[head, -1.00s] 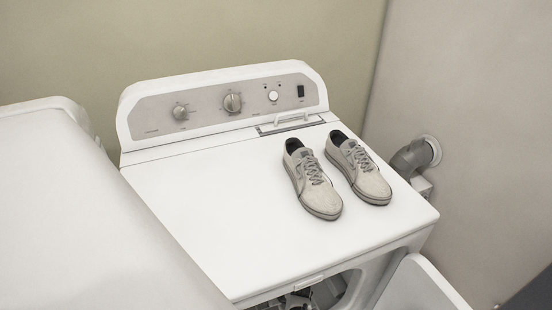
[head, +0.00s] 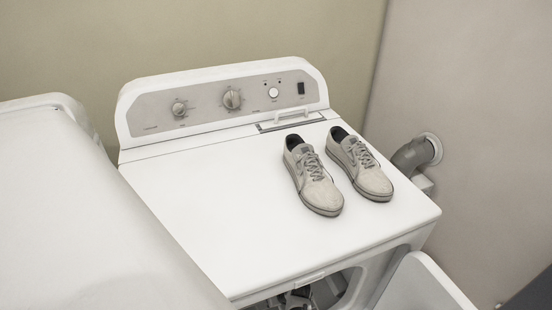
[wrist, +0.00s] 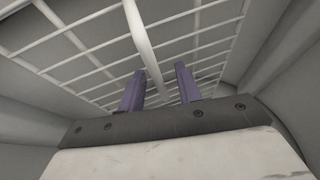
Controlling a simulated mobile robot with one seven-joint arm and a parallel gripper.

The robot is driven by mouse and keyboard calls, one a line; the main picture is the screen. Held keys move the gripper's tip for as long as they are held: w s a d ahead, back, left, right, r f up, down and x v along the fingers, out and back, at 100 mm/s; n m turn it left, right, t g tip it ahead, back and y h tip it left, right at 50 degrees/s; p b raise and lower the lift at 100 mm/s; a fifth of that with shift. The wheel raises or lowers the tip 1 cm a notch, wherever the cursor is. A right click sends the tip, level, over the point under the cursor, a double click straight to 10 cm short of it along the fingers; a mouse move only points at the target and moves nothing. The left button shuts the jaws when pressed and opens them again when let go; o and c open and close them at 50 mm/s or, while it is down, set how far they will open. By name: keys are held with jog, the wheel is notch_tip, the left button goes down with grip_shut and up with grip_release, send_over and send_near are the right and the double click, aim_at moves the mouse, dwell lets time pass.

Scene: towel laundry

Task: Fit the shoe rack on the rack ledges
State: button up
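The shoe rack (wrist: 207,46), a white wire grid with a thicker white bar (wrist: 140,30), fills the upper part of the wrist view. My gripper (wrist: 161,70) has two purple fingers pointing at the rack. They stand apart, and the thick bar runs between them in the picture, close to the left finger. A gap shows to the right finger, and I cannot tell whether either finger touches the bar. The dryer (head: 190,190) stands in the head view with its front opening (head: 345,285) at the bottom edge. The rack ledges cannot be made out.
A pair of grey shoes (head: 313,178) lies on the dryer top. The open dryer door (head: 425,285) stands at the lower right. Another white machine (head: 70,210) is on the left. Smooth grey walls (wrist: 25,120) surround my gripper closely in the wrist view.

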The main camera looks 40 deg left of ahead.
jog(key=shift+s, duration=0.1)
jog(key=v, duration=0.7)
jog(key=shift+d+r, duration=0.15)
jog(key=shift+r, duration=0.1)
